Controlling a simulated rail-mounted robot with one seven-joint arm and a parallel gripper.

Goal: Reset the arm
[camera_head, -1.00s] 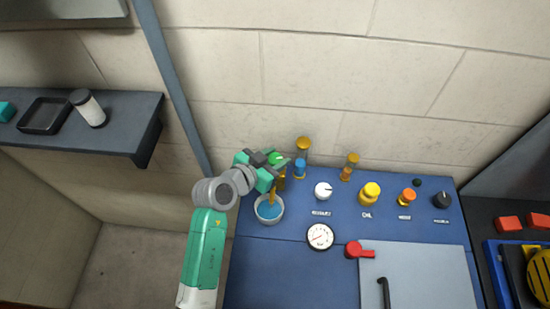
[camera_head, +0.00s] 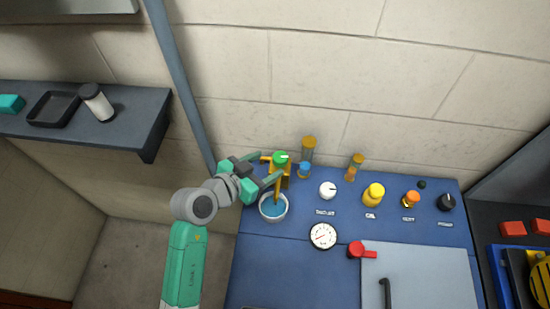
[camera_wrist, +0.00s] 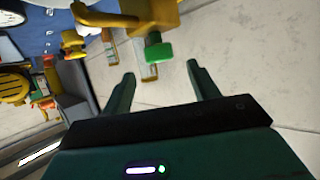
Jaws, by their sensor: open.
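My gripper (camera_head: 268,165) is at the left end of the blue console, its two fingers spread and pointing right toward the green knob (camera_head: 281,158) on the yellow tap. In the wrist view my gripper (camera_wrist: 161,70) is open with nothing held between its fingers. There the green knob (camera_wrist: 158,53) lies beyond the fingertips, in line with the gap. The yellow tap (camera_wrist: 152,16) shows above it. In the head view the tap (camera_head: 285,183) stands over a white bowl (camera_head: 287,210) holding blue liquid. Whether a finger touches the tap cannot be told.
The blue console (camera_head: 265,265) carries several knobs, a gauge (camera_head: 323,236) and a red lever (camera_head: 357,250). Two amber-topped tubes stand behind the tap. A wall shelf (camera_head: 140,133) with a black tray (camera_head: 53,109) and a white jar (camera_head: 97,103) is at left. A diagonal post (camera_head: 180,85) is close behind the arm.

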